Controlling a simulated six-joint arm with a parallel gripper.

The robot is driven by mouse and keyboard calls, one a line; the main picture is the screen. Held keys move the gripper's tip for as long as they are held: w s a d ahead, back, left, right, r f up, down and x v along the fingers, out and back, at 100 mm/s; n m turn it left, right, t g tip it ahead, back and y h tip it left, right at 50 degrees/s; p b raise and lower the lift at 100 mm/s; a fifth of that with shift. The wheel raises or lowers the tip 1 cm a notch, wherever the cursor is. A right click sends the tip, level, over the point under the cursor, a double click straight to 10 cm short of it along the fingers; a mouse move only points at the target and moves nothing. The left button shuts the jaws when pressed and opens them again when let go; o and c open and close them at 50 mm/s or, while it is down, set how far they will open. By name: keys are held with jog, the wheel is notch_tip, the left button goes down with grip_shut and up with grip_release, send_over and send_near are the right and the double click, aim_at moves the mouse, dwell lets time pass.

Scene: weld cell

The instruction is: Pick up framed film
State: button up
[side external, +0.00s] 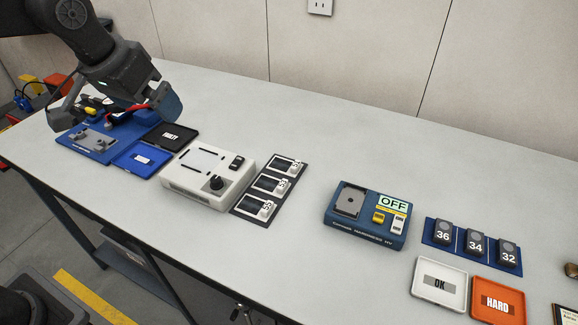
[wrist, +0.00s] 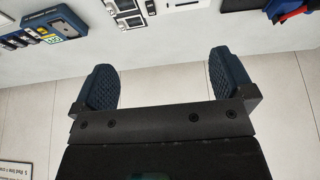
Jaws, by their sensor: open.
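Three framed films (side external: 271,187) lie in a row on a dark strip in the middle of the bench in the side view. Each is a dark film in a pale frame with a white numbered tab. My gripper (side external: 117,108) is at the upper left of the side view, above the blue fixture board, well left of the films and apart from them. In the wrist view my gripper (wrist: 166,83) has its two blue ridged fingers wide apart with nothing between them.
A white box with a knob (side external: 207,180) stands left of the films. A black tray (side external: 170,137) and a blue tray (side external: 141,159) lie beside it. A blue hardness tester (side external: 367,214), numbered blocks (side external: 475,243), an OK tray (side external: 440,283) and an orange HARD tray (side external: 497,299) are right.

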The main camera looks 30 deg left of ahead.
jog(key=w+d+f, duration=0.2)
jog(key=w+d, duration=0.1)
jog(key=w, duration=0.4)
jog(key=g, duration=0.1)
send_near(286, 165)
jog(key=shift+x, duration=3.7)
jog(key=shift+c, duration=0.3)
jog(key=c, duration=0.6)
